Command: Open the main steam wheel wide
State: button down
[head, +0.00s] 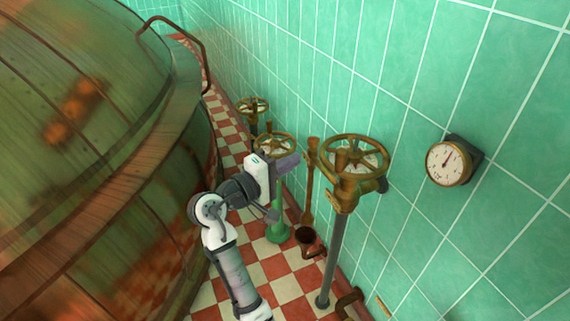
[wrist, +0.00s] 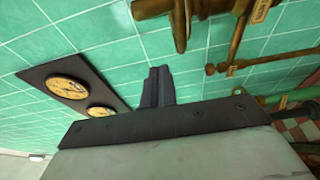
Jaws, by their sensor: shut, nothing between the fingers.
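Several brass handwheels stand along the tiled wall in the head view, and I cannot read which one is the main steam wheel. The nearest and largest handwheel (head: 382,153) sits on a brass valve body on a grey post. A second handwheel (head: 262,146), above a green stand, is behind my gripper. A third handwheel (head: 246,103) is farther back. My gripper (head: 294,162) is left of the nearest wheel and appears apart from it. In the wrist view my gripper's fingers (wrist: 158,86) are together and empty, with brass valve parts (wrist: 180,14) beyond, cut off at the top.
A large copper kettle (head: 80,120) fills the left side. A round gauge (head: 446,163) is on the wall at right; two gauges on a dark board (wrist: 48,77) show in the wrist view.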

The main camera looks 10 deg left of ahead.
jog(key=w+d, duration=0.1)
jog(key=d, duration=0.1)
jog(key=w+d+p, duration=0.1)
jog(key=d, duration=0.1)
jog(key=w+d+p, duration=0.1)
jog(key=d, duration=0.1)
jog(key=shift+d, duration=0.3)
jog(key=shift+s+d, duration=0.1)
jog(key=shift+d, duration=0.15)
